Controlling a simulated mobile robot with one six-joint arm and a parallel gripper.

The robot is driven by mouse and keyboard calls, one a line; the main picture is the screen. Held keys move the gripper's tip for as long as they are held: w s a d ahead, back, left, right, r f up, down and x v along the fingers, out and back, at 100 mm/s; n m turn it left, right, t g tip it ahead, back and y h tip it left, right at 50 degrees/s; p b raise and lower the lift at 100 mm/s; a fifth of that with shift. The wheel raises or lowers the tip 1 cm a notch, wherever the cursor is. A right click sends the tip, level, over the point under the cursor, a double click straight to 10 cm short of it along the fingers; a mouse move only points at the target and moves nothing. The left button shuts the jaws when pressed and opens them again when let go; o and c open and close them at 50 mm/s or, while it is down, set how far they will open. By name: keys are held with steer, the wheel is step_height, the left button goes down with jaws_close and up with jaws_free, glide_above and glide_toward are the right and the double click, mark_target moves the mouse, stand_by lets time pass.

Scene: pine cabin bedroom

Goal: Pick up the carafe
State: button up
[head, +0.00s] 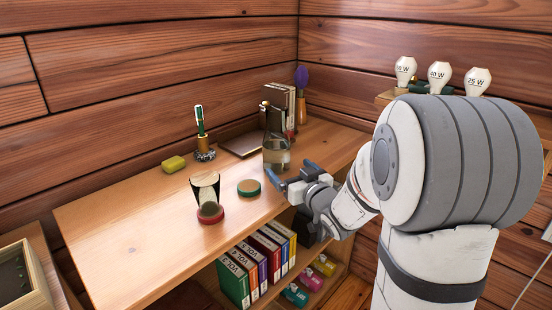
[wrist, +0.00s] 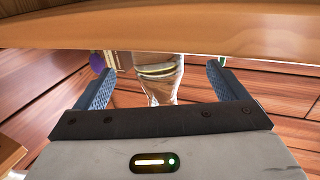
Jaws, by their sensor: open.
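The carafe (head: 277,153) is a clear glass vessel with some pale liquid in it, standing upright on the wooden desk (head: 130,235) near its right part. My gripper (head: 291,173) is open, with its blue fingers on the near side of the carafe. In the wrist view the carafe (wrist: 158,82) shows in the gap between the two blue fingers (wrist: 160,70), seen beyond the gripper's palm. Neither finger visibly touches it. I cannot tell how deep the carafe lies between the fingers.
A pen holder (head: 204,150), yellow sponge-like block (head: 174,164) and dark tablet (head: 243,144) lie behind. Books (head: 279,97) stand close behind the carafe. The desk's left is clear.

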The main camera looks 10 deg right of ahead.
mark_target(283, 159)
steer(key=b+x, duration=0.1)
steer(key=x, duration=0.6)
steer(key=shift+w+d, duration=0.1)
steer(key=shift+w, duration=0.2)
steer(key=c, duration=1.5)
steer(key=shift+r, duration=0.1)
steer(key=shift+c, duration=0.3)
steer(key=shift+s+d, duration=0.1)
